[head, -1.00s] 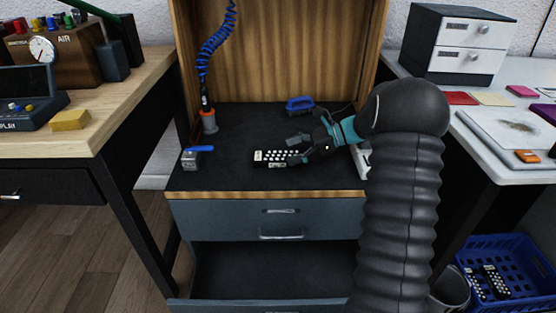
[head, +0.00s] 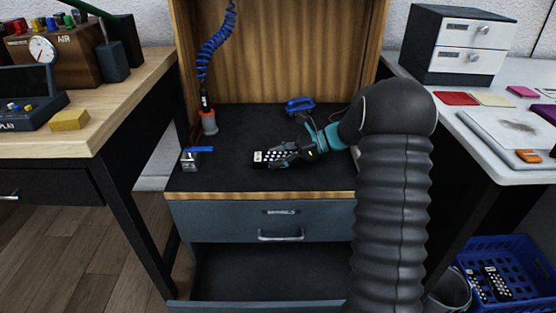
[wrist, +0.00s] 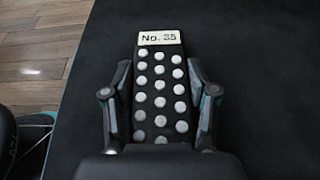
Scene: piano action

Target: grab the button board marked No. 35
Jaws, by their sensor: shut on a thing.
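The button board marked No. 35 (wrist: 159,75) is a black strip with rows of white round buttons and a white label at its far end. In the head view the board (head: 264,159) lies on the dark bench top, its right part hidden by my gripper (head: 283,157). In the wrist view my gripper (wrist: 160,110) has one finger on each long side of the board and is shut on it. The label end sticks out beyond the fingertips. I cannot tell any gap between board and bench top.
A grey block with a blue lever (head: 192,158) stands left on the bench top (head: 235,180). A blue-handled tool (head: 299,104) lies behind my gripper. An orange-and-grey holder (head: 209,123) stands back left. An open drawer is below. A blue crate (head: 520,262) with similar boards is at lower right.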

